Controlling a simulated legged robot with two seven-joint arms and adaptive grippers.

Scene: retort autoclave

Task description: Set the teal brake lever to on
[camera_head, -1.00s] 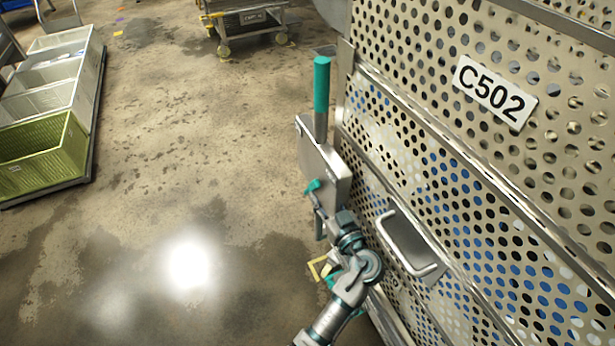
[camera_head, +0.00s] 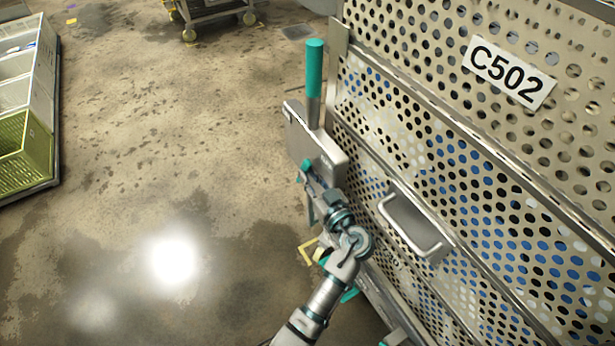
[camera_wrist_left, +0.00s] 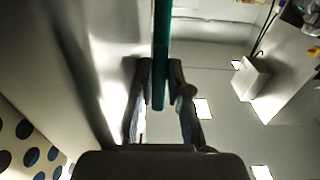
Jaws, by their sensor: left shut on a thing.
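An upright lever with a teal grip (camera_head: 315,68) stands on a grey post beside a metal box (camera_head: 318,135) on the perforated cart's side. My left gripper (camera_head: 308,180) is at the lower front of this box, below the upright teal grip and apart from it. A small teal part (camera_head: 303,171) shows at its fingertips. In the left wrist view a teal bar (camera_wrist_left: 161,40) runs between the two fingers of my left gripper (camera_wrist_left: 160,90), which is shut on it. I cannot tell how this bar joins the box. My right gripper is not in view.
The perforated cart labelled C502 (camera_head: 509,74) fills the right side, with a metal handle (camera_head: 412,228) close to my left arm. A yellow bracket (camera_head: 308,250) is low beside the arm. A green crate (camera_head: 22,150) stands at left. The floor between is clear.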

